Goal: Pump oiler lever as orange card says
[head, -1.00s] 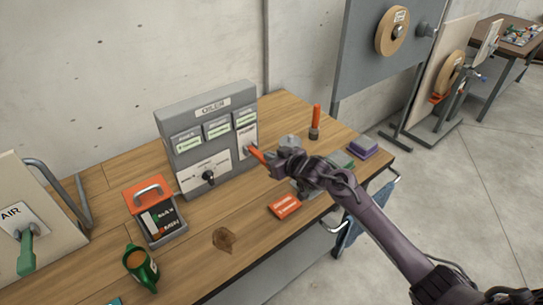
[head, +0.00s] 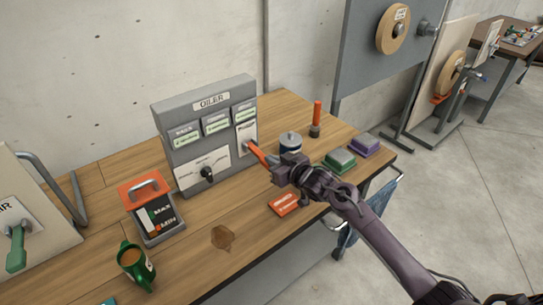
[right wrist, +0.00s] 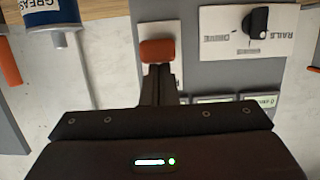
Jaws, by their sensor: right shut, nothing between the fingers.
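The grey oiler box (head: 165,125) stands on the bench, with several green-lit windows and a black selector knob (head: 207,173). Its orange-handled lever (head: 259,154) sticks out from the right of its front, sloping down toward me. My right gripper (head: 273,162) is shut and empty at the lever's outer end; I cannot tell whether they touch. In the right wrist view the orange handle end (right wrist: 158,50) sits just beyond my closed fingers (right wrist: 158,85). The orange card (head: 284,204) lies flat on the bench below my gripper; its writing is too small to read. My left gripper is out of view.
A grease tin (head: 290,144), an orange-handled tool (head: 316,118), and green (head: 339,160) and purple (head: 365,146) blocks stand behind and right of my gripper. The front middle bench is mostly clear.

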